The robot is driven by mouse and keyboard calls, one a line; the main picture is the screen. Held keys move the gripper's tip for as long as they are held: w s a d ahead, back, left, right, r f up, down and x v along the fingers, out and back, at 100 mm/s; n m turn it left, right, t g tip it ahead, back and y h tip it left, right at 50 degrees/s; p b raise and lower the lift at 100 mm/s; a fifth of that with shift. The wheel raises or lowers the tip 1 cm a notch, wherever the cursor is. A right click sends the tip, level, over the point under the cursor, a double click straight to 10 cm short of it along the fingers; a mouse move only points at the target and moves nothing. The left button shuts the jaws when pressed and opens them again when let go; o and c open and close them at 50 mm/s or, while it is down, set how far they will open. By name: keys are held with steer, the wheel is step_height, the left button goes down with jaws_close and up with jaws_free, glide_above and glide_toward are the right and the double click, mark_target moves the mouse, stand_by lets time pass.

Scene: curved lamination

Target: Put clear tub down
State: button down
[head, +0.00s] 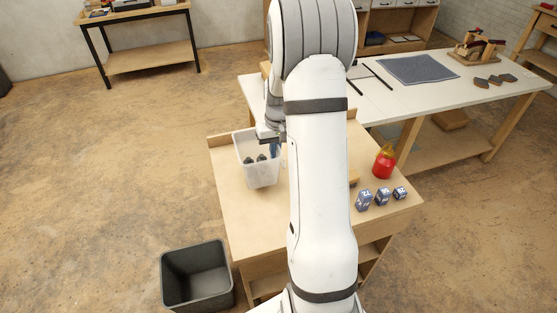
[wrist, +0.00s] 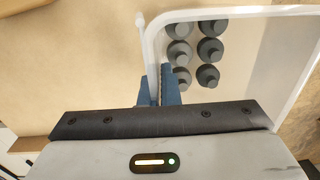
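The clear tub (head: 260,172) is a translucent, open-topped box at the left part of the small wooden table in the head view. Dark grey knobbed pieces lie inside it. In the wrist view the tub's rim (wrist: 230,12) and several grey pieces (wrist: 180,52) show from above. My gripper (wrist: 159,88) has its blue fingers close together on either side of the tub's left wall, shut on it. In the head view my gripper (head: 274,148) is at the tub's right rim, partly hidden by my arm. I cannot tell whether the tub's base touches the table.
The small wooden table (head: 235,215) also holds a red bottle (head: 383,165) and blue numbered blocks (head: 382,197) at the right. A dark bin (head: 196,276) stands on the floor at front left. A white-topped bench (head: 440,105) with a grey mat (head: 417,69) stands behind.

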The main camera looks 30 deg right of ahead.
steer(key=shift+f, duration=1.9)
steer(key=c, duration=1.7)
jaws_free()
step_height(320, 180, up, 12)
steer(key=s+a+r+n+t, duration=0.1)
steer(key=s+a+r, duration=0.6)
steer(key=s+a, duration=0.15)
steer(key=shift+n+t+h, duration=0.3)
steer(key=shift+n+t, duration=0.3)
steer(key=shift+t, duration=0.3)
steer(key=s+a, duration=0.2)
steer(key=s, duration=0.2)
steer(key=s+a, duration=0.3)
steer(key=s, duration=0.2)
steer(key=s+a+r, duration=0.1)
steer(key=s+a, duration=0.2)
steer(key=s, duration=0.1)
steer(key=shift+s+a, duration=0.25)
steer(key=shift+s, duration=0.1)
